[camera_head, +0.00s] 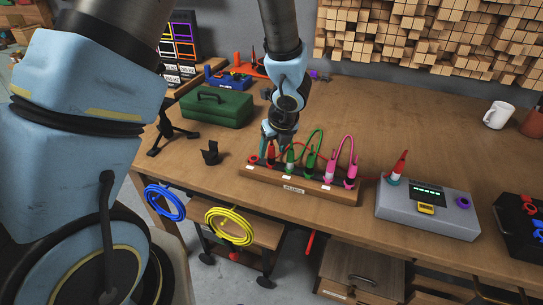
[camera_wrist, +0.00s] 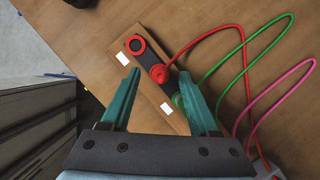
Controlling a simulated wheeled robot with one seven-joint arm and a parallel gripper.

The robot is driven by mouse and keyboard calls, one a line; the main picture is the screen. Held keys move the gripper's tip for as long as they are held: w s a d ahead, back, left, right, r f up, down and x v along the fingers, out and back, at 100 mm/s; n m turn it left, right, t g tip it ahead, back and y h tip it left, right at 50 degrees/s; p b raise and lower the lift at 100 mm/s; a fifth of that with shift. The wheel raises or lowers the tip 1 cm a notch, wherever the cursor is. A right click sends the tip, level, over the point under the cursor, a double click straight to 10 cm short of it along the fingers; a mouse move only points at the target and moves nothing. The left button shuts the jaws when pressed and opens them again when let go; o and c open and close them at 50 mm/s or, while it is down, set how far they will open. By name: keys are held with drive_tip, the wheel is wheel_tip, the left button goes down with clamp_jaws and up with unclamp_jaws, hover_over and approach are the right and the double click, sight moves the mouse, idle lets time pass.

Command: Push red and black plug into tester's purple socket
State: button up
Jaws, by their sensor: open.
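My gripper (camera_head: 274,140) is open above the left end of a wooden rack (camera_head: 318,190). In the wrist view its teal fingers (camera_wrist: 159,74) are spread on either side of a red plug (camera_wrist: 158,75), apart from it as far as I can tell. The plug has a red cable; its body is mostly hidden, with a dark strip beside it. The grey tester (camera_head: 425,212) lies right of the rack. Its purple socket (camera_head: 463,203) is an empty-looking ring at the right.
Green (camera_head: 290,158) and pink plugs (camera_head: 351,176) with looped cables stand in the rack. A red ring (camera_wrist: 135,45) is at its end. A black holder (camera_head: 210,153), green toolbox (camera_head: 216,107) and white mug (camera_head: 498,115) stand around. The table behind the rack is mostly clear.

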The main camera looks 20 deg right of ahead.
drive_tip(key=shift+x, duration=1.45)
clamp_jaws()
